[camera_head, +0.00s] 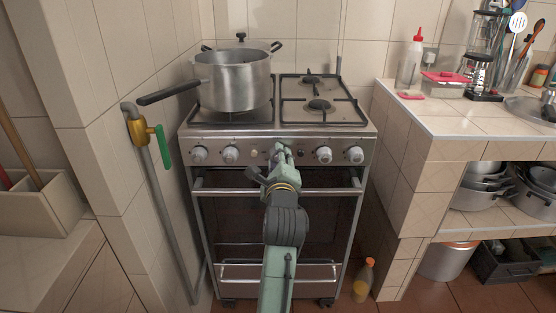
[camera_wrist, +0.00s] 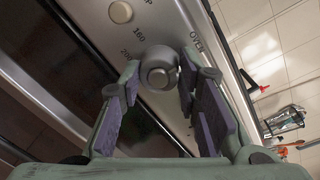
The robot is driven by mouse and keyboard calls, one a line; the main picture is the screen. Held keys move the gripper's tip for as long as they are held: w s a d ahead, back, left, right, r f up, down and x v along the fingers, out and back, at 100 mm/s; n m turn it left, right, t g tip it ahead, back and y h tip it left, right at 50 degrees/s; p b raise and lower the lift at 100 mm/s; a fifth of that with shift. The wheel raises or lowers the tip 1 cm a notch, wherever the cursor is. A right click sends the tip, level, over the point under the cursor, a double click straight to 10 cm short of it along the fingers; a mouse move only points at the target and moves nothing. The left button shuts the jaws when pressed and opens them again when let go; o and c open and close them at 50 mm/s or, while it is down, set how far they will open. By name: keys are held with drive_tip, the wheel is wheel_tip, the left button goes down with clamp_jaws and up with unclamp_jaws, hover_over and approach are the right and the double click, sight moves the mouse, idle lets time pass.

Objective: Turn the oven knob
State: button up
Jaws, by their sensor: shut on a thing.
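The oven knob (camera_wrist: 158,67) is a round grey knob on the steel front panel, next to the lettering OVEN and temperature numbers. My gripper (camera_head: 281,153) reaches the middle of the stove's front panel in the head view and mostly hides this knob there. In the wrist view my gripper (camera_wrist: 160,80) has one purple-padded finger on each side of the knob, shut on it. The stove (camera_head: 270,134) stands against the tiled wall, with more grey knobs to the left (camera_head: 231,155) and right (camera_head: 323,155) of my gripper.
A large steel pot (camera_head: 233,85) sits on the left burners, its black handle (camera_head: 172,93) sticking out left. An oven door handle bar (camera_head: 225,191) runs below the panel. A tiled counter (camera_head: 450,120) stands to the right. A bottle (camera_head: 363,281) stands on the floor.

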drive_tip(key=o, duration=1.1)
drive_tip(key=shift+o, duration=0.2)
drive_tip(key=s, duration=0.7)
drive_tip(key=shift+s+d+r, duration=0.15)
drive_tip(key=shift+s+r, duration=0.05)
drive_tip(key=shift+s, duration=0.05)
